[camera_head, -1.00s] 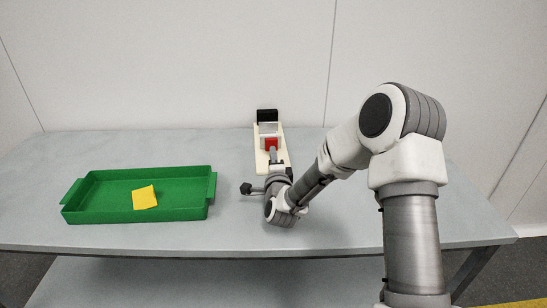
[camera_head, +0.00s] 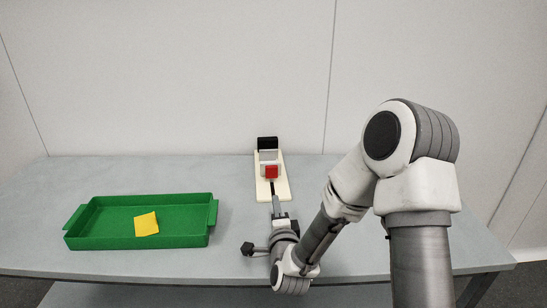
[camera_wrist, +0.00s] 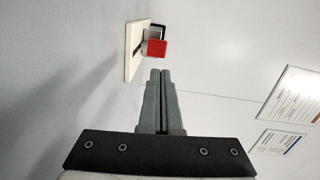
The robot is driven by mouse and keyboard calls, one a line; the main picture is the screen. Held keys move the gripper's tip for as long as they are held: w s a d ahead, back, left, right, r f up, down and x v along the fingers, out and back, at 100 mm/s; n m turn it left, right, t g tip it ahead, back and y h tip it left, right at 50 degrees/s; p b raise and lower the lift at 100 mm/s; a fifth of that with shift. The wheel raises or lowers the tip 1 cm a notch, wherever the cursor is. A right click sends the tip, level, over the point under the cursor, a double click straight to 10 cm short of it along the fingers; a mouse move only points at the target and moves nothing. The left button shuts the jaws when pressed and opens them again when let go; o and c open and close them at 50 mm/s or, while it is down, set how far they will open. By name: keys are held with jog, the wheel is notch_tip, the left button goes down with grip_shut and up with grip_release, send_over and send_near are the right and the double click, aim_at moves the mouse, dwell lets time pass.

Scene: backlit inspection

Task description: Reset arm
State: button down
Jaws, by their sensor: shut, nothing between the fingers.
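My gripper (camera_head: 273,187) is shut and empty, its fingers pointing away from me toward a cream board (camera_head: 284,188) on the table. The closed fingers also show in the wrist view (camera_wrist: 160,74). A red block (camera_head: 271,172) sits on the board, just beyond the fingertips, with a grey part (camera_head: 268,156) and a black block (camera_head: 267,142) behind it. In the wrist view the red block (camera_wrist: 158,48) stands ahead of the fingertips, with a visible gap between them.
A green tray (camera_head: 85,239) with side handles stands at the left of the grey table (camera_head: 230,270). A yellow square piece (camera_head: 146,224) lies in it. Two printed signs (camera_wrist: 294,94) show in the wrist view. The table between tray and board is clear.

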jog(key=s+d+r+n+g, duration=0.5)
jog(key=s+r+n+g, duration=0.25)
jog(key=r+n, duration=0.3)
jog(key=s+d+r+n+g+h, duration=0.1)
jog(key=s+d+r+n+g, duration=0.15)
jog(key=s, duration=0.55)
jog(key=s+d+r+n+g+p, duration=0.1)
jog(key=s+d, duration=0.2)
jog(key=s, duration=0.5)
jog(key=s+d+r+n+g+h, duration=0.1)
jog(key=s+d+n, duration=0.1)
jog(key=s, duration=0.6)
notch_tip(320, 180, up, 21)
jog(key=p, duration=2.2)
jog(key=shift+w+r, duration=0.2)
